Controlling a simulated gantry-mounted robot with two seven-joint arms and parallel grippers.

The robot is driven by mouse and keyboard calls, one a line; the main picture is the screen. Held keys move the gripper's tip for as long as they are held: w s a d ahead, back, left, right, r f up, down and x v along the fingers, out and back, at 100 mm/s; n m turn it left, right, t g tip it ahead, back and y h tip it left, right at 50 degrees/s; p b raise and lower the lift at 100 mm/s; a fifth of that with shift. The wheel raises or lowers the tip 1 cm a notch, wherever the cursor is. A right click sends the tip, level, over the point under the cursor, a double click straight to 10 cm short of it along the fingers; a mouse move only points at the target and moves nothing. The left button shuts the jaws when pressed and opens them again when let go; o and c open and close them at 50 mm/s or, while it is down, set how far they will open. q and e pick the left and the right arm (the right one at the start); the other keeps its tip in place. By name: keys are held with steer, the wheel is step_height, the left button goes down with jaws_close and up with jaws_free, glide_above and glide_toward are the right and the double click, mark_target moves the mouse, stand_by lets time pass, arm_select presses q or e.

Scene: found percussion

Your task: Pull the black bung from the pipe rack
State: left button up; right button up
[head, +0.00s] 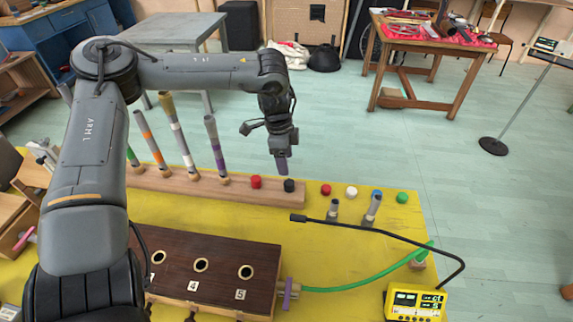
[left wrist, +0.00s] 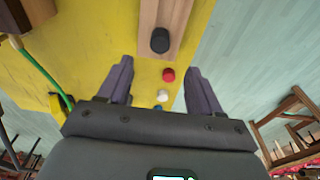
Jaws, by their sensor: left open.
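The black bung (head: 289,186) sits upright at the right end of the wooden pipe rack (head: 225,192), beside a red bung (head: 256,182) on the same rack. My left gripper (head: 282,168) points down close above the black bung, apart from it as far as I can see. In the left wrist view, the black bung (left wrist: 160,40) stands on the rack (left wrist: 178,28), just beyond the two spread fingertips of the left gripper (left wrist: 158,64). Nothing is between the fingers. My right gripper is not in view.
Pipes with coloured bands stand along the rack's left. Red (head: 325,190), white (head: 351,192), blue (head: 376,195) and green (head: 401,198) bungs stand on the yellow table (head: 340,265). A dark wooden box (head: 215,258), a black gooseneck (head: 385,232) and a yellow meter (head: 416,302) are nearer.

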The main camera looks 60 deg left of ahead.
mark_target(289, 182)
arm_select(q)
steer(key=f+b, duration=0.1)
steer(key=f, duration=0.2)
steer(key=f+b, duration=0.1)
steer(key=f, duration=0.3)
steer(key=w+f+b, duration=0.1)
steer(key=f, duration=0.2)
steer(key=shift+d+f, duration=0.2)
steer(key=shift+d, duration=0.15)
steer(key=shift+c, duration=0.4)
steer(key=c, duration=1)
steer(key=shift+r+p, duration=0.45)
steer(key=shift+r, duration=0.05)
steer(key=shift+r+p, duration=0.5)
steer(key=shift+r, duration=0.25)
steer(key=shift+r, duration=0.35)
steer(key=shift+r+p, duration=1.1)
steer(key=shift+r, duration=0.3)
